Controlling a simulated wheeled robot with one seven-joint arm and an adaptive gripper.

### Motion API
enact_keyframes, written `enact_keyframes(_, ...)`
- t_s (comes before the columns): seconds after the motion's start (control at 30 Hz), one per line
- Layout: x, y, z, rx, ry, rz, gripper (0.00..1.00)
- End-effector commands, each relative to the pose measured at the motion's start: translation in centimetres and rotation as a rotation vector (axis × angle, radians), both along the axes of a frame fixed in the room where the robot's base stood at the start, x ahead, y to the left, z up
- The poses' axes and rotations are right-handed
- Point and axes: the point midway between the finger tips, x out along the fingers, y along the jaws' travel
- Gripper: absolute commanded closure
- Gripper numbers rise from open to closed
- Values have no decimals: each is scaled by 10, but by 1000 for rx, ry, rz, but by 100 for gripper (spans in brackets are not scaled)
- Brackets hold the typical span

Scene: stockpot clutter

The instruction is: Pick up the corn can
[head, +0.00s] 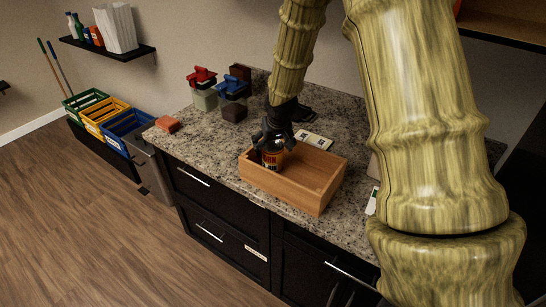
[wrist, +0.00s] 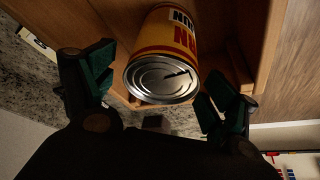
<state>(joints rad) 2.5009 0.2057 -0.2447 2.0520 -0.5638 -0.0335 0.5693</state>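The corn can (head: 272,160) stands inside the open wooden box, near its left end. In the wrist view the can (wrist: 163,70) shows a silver lid toward me and a yellow and orange-red label with partly visible lettering. My gripper (head: 272,141) is right above the can in the head view and hides part of it. In the wrist view my gripper (wrist: 155,95) is open, with one dark green-padded finger on each side of the can and gaps between. I cannot tell how far the fingertips reach down beside it.
The wooden box (head: 280,188) has walls close around the can. It sits on a granite counter (head: 220,150). Red-lidded (head: 203,90) and blue-lidded (head: 232,90) containers stand behind left. A reddish block (head: 167,124) lies at the counter's left corner. The box's right part looks empty.

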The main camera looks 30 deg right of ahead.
Motion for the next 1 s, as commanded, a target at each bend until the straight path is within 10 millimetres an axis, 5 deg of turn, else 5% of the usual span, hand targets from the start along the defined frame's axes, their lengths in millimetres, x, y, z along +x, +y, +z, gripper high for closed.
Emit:
enact_keyframes(0.03,0,0,0,0,0,0,26)
enact_keyframes(0.33,0,0,1,0,-1,0,78)
enact_keyframes(0.67,1,0,4,0,-2,0,78)
enact_keyframes(1.0,1,0,39,0,-5,0,78)
